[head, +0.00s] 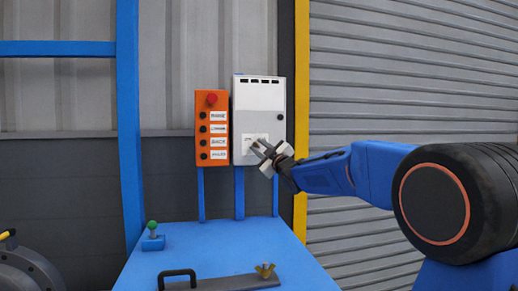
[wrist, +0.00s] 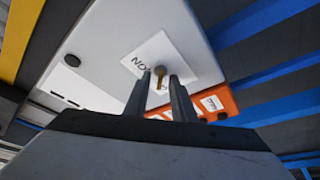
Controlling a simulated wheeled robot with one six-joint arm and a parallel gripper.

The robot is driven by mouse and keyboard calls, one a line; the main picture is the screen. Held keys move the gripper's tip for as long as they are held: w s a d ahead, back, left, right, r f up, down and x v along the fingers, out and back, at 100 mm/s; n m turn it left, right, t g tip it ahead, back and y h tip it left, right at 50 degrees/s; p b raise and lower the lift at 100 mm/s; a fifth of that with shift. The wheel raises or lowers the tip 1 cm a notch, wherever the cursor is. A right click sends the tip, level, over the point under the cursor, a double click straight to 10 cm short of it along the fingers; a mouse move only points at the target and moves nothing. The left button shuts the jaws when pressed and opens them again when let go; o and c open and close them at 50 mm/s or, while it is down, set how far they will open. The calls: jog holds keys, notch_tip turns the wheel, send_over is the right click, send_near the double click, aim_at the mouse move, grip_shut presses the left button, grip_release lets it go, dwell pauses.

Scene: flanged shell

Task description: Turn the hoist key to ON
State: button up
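The hoist key (wrist: 159,73) is a small brass-coloured key on a white label plate (wrist: 182,56), on the front of a light grey control box (head: 259,97). Part of the lettering on the plate shows in the wrist view; the rest is hidden by my fingers. My gripper (wrist: 160,82) is open, with one finger to each side of the key in the wrist view. I cannot tell whether either finger touches it. In the head view my gripper (head: 262,152) is in front of the plate and hides the key.
An orange button panel (head: 212,128) with a red knob (head: 211,99) stands left of the box. Below is a blue table (head: 215,243) with a green-topped lever (head: 152,230) and a grey plate with a black handle (head: 178,273). A roller shutter (head: 420,80) is at right.

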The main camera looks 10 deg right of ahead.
grip_shut()
jog(key=shift+m, duration=0.4)
jog(key=m+h, duration=0.1)
jog(key=m, duration=0.1)
jog(key=m+t+h, duration=0.1)
jog(key=m, duration=0.1)
jog(key=shift+a+f+m, duration=0.1)
jog(key=shift+a+m, duration=0.1)
jog(key=shift+m, duration=0.2)
jog(key=m+h, duration=0.1)
jog(key=m, duration=0.1)
jog(key=m+t+h, duration=0.1)
jog(key=m, duration=0.2)
jog(key=shift+a+h, duration=0.15)
jog(key=shift+h, duration=0.15)
jog(key=shift+a+m+g+h, duration=0.1)
jog(key=shift+m+g+h, duration=0.25)
jog(key=shift+m+h, duration=1.45)
jog(key=shift+a+m+g+h, duration=0.1)
jog(key=shift+m+g+h, duration=0.35)
jog(key=shift+m, duration=2.6)
jog(key=shift+m+g+h, duration=0.2)
jog(key=shift+m+h, duration=1.05)
jog(key=shift+m, duration=1.2)
